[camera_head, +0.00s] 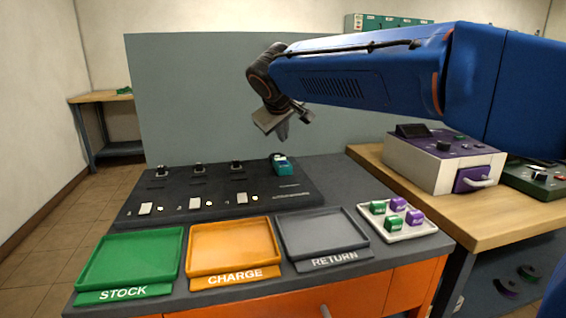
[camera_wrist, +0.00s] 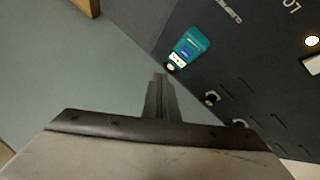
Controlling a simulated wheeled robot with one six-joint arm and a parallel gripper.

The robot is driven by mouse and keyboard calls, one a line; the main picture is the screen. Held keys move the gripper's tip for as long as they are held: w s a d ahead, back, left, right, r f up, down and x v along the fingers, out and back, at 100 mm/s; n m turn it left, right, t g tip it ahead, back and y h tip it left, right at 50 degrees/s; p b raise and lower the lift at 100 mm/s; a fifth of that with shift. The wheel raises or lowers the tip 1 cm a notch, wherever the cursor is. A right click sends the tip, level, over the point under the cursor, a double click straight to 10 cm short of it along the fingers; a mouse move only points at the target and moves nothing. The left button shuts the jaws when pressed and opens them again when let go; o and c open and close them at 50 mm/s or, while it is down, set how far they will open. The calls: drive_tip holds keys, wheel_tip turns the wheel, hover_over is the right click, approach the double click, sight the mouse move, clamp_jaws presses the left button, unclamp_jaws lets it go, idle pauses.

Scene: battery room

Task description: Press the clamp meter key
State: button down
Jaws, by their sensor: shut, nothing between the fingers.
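The teal clamp meter (camera_head: 281,163) lies at the back right of the black panel (camera_head: 260,203) on the workbench. In the wrist view the clamp meter (camera_wrist: 188,47) shows a dark blue screen and a pale key area (camera_wrist: 177,58) at its near end. My gripper (camera_head: 283,132) is above the panel's back edge, over the clamp meter and apart from it. Its closed fingers (camera_wrist: 159,80) point toward the meter in the wrist view, just left of its pale end. The gripper is shut and empty. The exact gap to the key cannot be told.
Green STOCK (camera_head: 86,288), orange CHARGE (camera_head: 198,274) and grey RETURN (camera_head: 290,251) trays line the front. A white tray (camera_head: 391,236) holds green and purple blocks at right. A purple-topped device (camera_head: 420,172) stands on the right bench. A grey-green partition (camera_head: 190,100) rises behind the panel.

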drive_tip(key=shift+f, duration=2.2)
drive_tip(key=shift+f, duration=0.15)
idle(0.3)
drive_tip(key=shift+f, duration=0.25)
drive_tip(key=shift+f, duration=0.35)
idle(0.8)
drive_tip(key=shift+r, duration=0.8)
drive_tip(key=shift+r, duration=0.1)
wheel_tip(320, 180, up, 5)
drive_tip(key=shift+f, duration=0.1)
idle(0.6)
